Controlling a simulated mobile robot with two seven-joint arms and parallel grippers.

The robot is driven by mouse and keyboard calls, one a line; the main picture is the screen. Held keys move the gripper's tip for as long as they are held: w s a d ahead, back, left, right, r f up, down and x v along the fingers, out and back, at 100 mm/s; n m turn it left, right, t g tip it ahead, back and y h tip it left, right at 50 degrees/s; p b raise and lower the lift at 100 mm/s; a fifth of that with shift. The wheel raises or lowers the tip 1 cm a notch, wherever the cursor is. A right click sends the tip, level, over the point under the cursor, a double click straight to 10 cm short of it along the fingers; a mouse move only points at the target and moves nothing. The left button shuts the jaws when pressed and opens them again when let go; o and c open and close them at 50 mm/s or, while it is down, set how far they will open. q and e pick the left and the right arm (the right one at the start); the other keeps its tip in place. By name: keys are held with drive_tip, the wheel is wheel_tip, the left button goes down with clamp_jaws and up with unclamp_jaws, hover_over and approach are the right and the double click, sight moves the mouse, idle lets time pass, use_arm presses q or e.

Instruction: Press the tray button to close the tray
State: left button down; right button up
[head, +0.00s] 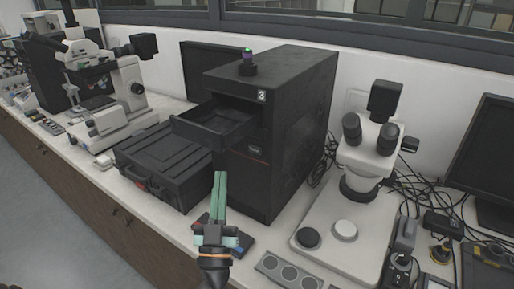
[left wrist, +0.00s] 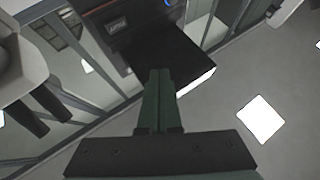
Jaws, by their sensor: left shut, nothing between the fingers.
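The black mounting press (head: 290,115) stands on the bench in the middle of the head view. Its tray (head: 212,128) is pulled out of the front, to the left. My left gripper (head: 220,176) is shut and empty, with its green fingers pointing up in front of the press, below and apart from the tray. In the left wrist view its fingers (left wrist: 159,72) point toward the press front (left wrist: 112,20). A blue-lit spot (left wrist: 168,3) shows at the top edge there; I cannot tell if it is the tray button. My right gripper is out of view.
A black case (head: 165,160) lies left of the press, under the tray. A white stereo microscope (head: 362,165) stands to the right, with cables behind it. A larger microscope (head: 120,85) is at the left. A grey block with round pads (head: 288,270) lies at the front edge.

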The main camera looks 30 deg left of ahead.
sight(255, 149)
use_arm(q)
drive_tip(key=w+b, duration=0.2)
drive_tip(key=w, duration=0.6)
drive_tip(key=shift+w+d, duration=0.35)
drive_tip(key=shift+w, duration=0.05)
idle(1.9)
drive_tip(key=shift+w, duration=0.45)
